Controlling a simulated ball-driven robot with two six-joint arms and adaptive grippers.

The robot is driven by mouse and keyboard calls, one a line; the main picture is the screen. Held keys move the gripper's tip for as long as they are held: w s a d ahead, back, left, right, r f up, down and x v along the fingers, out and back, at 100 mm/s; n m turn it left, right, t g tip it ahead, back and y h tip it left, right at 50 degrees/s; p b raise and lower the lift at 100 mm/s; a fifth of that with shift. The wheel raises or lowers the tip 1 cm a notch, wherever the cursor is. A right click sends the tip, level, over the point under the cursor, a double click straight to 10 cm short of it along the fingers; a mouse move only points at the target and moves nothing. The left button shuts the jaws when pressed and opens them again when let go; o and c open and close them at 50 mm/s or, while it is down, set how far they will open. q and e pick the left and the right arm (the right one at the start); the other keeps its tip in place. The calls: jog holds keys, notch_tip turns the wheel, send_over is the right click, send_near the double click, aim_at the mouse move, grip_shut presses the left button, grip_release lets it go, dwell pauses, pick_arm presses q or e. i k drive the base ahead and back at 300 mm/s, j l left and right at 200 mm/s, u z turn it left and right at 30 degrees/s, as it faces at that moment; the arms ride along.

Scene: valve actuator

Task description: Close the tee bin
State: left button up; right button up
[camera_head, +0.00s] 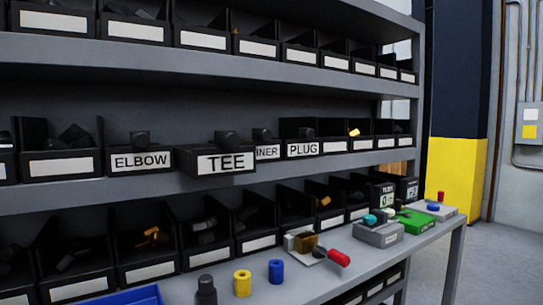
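The tee bin (217,160) is a black bin with a white label reading TEE, on the middle shelf. Its front sticks out past the shelf edge and past the bins beside it, so it stands pulled out. A dark fitting (228,140) shows at its top. The elbow bin (139,162) is to its left, sitting further back. A bin whose label ends in "INER" (267,152) is to its right and partly hidden by the tee bin. The plug bin (303,149) is further right. Neither of my grippers is in view.
Bins fill the grey shelves above and below. A grey bench (330,270) in front holds a yellow cylinder (242,284), a blue cylinder (276,271), a red-handled tool (338,258), a grey box (378,234) and a blue tray (130,298). Open floor lies at right.

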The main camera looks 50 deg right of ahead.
aim_at(225, 157)
jog(key=z, duration=1.35)
